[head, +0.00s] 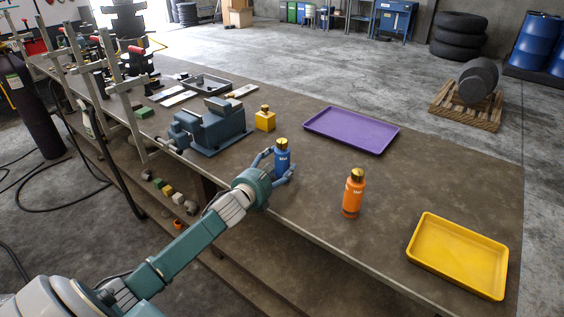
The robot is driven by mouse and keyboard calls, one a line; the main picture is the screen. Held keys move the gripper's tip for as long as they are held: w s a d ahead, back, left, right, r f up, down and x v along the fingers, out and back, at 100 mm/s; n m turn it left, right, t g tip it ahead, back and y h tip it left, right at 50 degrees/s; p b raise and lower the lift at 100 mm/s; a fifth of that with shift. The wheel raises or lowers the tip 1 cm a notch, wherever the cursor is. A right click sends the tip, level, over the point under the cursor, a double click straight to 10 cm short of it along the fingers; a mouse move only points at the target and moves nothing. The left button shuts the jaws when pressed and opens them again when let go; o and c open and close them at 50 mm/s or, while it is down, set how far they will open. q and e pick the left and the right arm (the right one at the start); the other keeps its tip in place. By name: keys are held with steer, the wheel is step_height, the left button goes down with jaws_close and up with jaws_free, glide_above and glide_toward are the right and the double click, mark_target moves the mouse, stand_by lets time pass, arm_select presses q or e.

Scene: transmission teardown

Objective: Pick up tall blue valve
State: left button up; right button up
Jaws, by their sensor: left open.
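The tall blue valve (282,160) is a blue bottle-shaped piece with a gold cap. It stands upright near the front edge of the workbench (320,221). My left gripper (279,166) is open, with its blue fingers on either side of the valve. I cannot tell whether the fingers touch it. The lower part of the valve is partly hidden by the gripper. My right gripper is not in view.
A tall orange valve (352,196) stands to the right. A short yellow valve (265,120) stands behind, beside a grey-blue vise (211,125). A purple tray (351,129) lies further back and a yellow tray (458,258) at the right. Clamps crowd the left end.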

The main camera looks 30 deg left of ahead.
arm_select(q)
steer(key=shift+w+f, duration=0.2)
steer(key=shift+w, duration=0.5)
steer(key=shift+s, duration=0.15)
steer(key=c, duration=1.1)
steer(key=shift+r, duration=0.3)
steer(key=shift+c, duration=1.3)
